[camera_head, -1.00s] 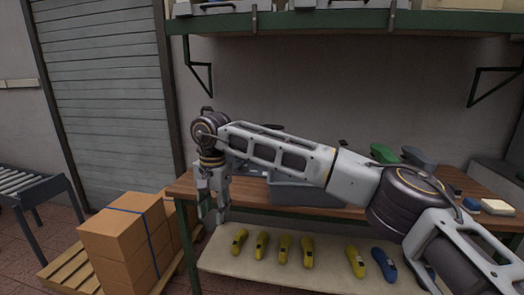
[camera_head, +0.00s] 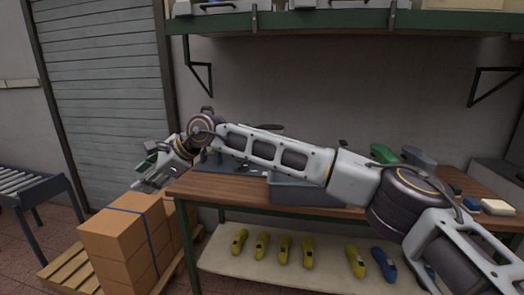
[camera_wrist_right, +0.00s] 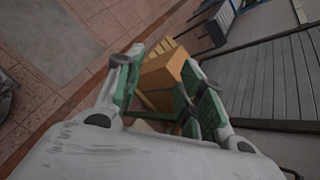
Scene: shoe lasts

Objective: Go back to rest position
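My right arm reaches across the head view from the lower right. Its gripper (camera_head: 146,175) is at the left end of the workbench (camera_head: 335,206), turned out to the left above the cardboard boxes (camera_head: 120,233). In the right wrist view the gripper's two green-padded fingers (camera_wrist_right: 163,62) are spread apart with nothing held between them. A box (camera_wrist_right: 163,75) shows in the background between the fingers. My left gripper is in neither view.
A grey bin (camera_head: 300,193) stands on the bench behind my right arm. A green last (camera_head: 383,153) and a grey last (camera_head: 418,157) lie at the back right. Several yellow lasts (camera_head: 284,249) and a blue last (camera_head: 384,264) lie on the lower shelf. A roller conveyor (camera_head: 30,188) stands at the left.

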